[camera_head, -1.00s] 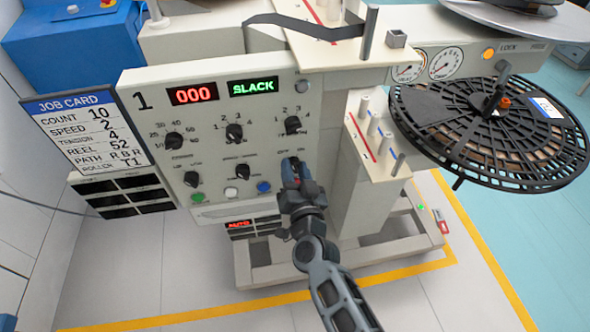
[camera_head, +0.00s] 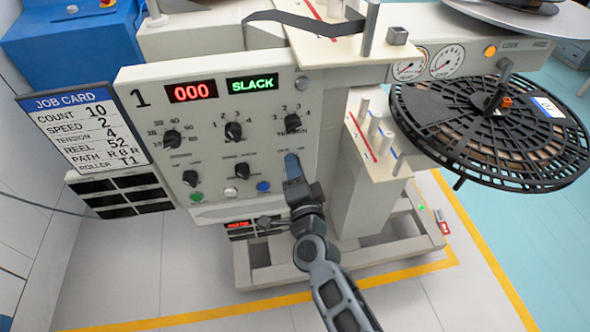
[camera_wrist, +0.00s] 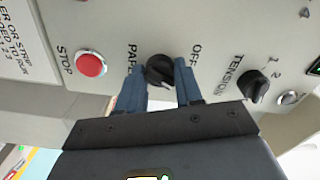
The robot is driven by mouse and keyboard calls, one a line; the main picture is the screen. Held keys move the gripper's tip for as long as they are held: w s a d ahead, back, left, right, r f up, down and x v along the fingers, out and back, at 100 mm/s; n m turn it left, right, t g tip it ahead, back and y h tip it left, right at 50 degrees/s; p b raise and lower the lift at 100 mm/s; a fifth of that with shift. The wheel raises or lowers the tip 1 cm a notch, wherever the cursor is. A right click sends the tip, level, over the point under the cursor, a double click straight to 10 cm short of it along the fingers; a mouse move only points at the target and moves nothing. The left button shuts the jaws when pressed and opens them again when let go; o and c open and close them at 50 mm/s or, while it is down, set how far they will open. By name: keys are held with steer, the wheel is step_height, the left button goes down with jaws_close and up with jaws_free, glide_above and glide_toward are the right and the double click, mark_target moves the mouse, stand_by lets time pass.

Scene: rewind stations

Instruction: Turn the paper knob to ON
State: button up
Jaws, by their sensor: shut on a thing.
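The paper knob (camera_wrist: 158,70) is a small black dial on the pale panel, seen in the wrist view between the labels PAPER and OFF. My gripper (camera_wrist: 160,80) has its two blue fingers on either side of the knob and is shut on it. The knob's pointer direction is hard to make out. In the head view my gripper (camera_head: 292,165) reaches up to the lower right of the control panel (camera_head: 215,135), and its fingers hide the knob there.
In the wrist view a red STOP button (camera_wrist: 90,63) lies left of the knob and the black TENSION knob (camera_wrist: 254,86) lies right. In the head view a blue button (camera_head: 263,186) is close left of my fingers. A black reel (camera_head: 490,130) stands to the right.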

steer(key=shift+m, duration=0.4)
steer(key=o, duration=1)
steer(key=shift+o, duration=0.2)
steer(key=p+v, duration=0.1)
steer(key=v, duration=0.6)
steer(key=shift+s+d, duration=0.2)
steer(key=shift+s, duration=0.2)
